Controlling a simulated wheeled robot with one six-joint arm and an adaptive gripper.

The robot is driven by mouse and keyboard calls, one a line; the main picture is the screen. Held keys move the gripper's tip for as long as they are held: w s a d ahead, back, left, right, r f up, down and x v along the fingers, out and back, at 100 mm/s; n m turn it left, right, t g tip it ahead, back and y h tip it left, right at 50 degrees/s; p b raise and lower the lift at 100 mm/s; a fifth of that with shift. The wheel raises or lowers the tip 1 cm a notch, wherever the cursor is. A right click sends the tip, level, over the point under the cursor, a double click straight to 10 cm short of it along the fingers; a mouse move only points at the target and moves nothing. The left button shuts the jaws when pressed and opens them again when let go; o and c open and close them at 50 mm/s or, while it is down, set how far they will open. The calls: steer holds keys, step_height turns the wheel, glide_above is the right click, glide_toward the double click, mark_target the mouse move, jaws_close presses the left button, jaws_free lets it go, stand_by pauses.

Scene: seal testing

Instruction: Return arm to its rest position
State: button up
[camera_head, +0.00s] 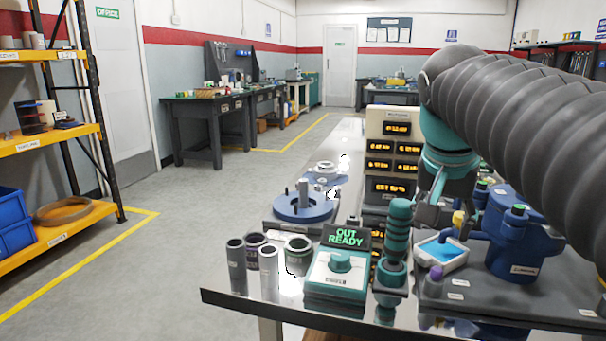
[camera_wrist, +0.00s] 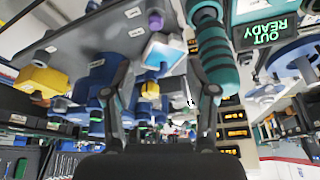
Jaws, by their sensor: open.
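My arm comes in from the right in the head view, its grey ribbed sleeve ending in a teal wrist. My gripper (camera_head: 440,208) points down above the workbench (camera_head: 235,300), near the blue pump-like housing (camera_head: 518,245) and a white tray with a blue pad (camera_head: 442,252). In the wrist view the two fingers of my gripper (camera_wrist: 160,92) stand well apart with no object held between them. Part of the gripper's far side is hidden in the head view.
A teal ribbed handle (camera_head: 398,225) stands upright close left of the gripper. A teal box with a green "OUT READY" display (camera_head: 346,237), several grey cylinders (camera_head: 236,265), a blue round fixture (camera_head: 303,207) and a stack of amber readouts (camera_head: 392,145) crowd the bench. The floor at left is clear.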

steer(key=s+a+f+n+t+y, duration=0.1)
steer(key=s+a+f+n, duration=0.1)
steer(key=s+f, duration=0.4)
steer(key=s+a+f+n+t+y, duration=0.1)
steer(key=s+a+f+n, duration=0.2)
steer(key=f, duration=1)
steer(key=s+n, duration=0.1)
steer(key=s, duration=0.2)
steer(key=shift+a+n+y, duration=0.3)
steer(key=shift+a+n, duration=0.05)
steer(key=shift+n, duration=0.05)
